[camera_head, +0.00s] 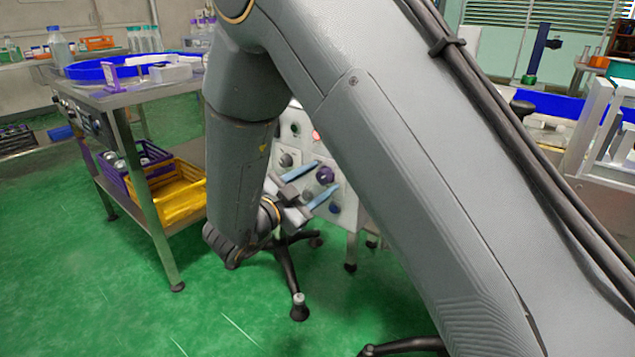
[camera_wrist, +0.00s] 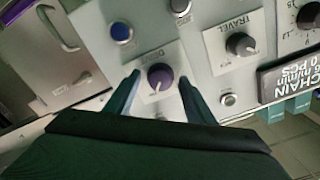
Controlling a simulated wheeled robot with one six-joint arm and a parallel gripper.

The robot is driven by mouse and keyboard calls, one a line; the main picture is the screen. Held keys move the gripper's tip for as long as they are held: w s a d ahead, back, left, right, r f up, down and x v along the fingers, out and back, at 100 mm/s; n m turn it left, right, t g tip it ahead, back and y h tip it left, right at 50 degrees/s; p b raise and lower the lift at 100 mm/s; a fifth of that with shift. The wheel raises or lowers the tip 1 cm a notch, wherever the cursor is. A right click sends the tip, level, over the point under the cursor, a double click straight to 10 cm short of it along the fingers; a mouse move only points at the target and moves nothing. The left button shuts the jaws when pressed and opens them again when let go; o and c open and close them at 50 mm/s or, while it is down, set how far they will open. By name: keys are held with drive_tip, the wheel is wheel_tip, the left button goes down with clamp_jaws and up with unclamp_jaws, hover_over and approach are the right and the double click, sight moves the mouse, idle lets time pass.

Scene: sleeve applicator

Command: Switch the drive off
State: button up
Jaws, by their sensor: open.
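The drive knob (camera_wrist: 160,77) is a round purple knob with a pale pointer line, on a white plate lettered DRIVE in the wrist view. Its pointer runs downward in that view. It also shows as a purple knob (camera_head: 325,175) on the panel in the head view. My gripper (camera_wrist: 157,88) is open, with one finger on each side of the knob. In the head view my gripper (camera_head: 318,186) has its blue fingertips at the panel, one above and one below the knob. Whether the fingers touch it I cannot tell.
A blue button (camera_wrist: 121,32), the TRAVEL knob (camera_wrist: 240,44) and a small round button (camera_wrist: 230,99) sit close by on the panel (camera_wrist: 205,80). A CHAIN display (camera_wrist: 290,78) is at the right. A steel table (camera_head: 150,92) with crates stands left in the head view.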

drive_tip(key=c, duration=1.1)
drive_tip(key=shift+o, duration=0.2)
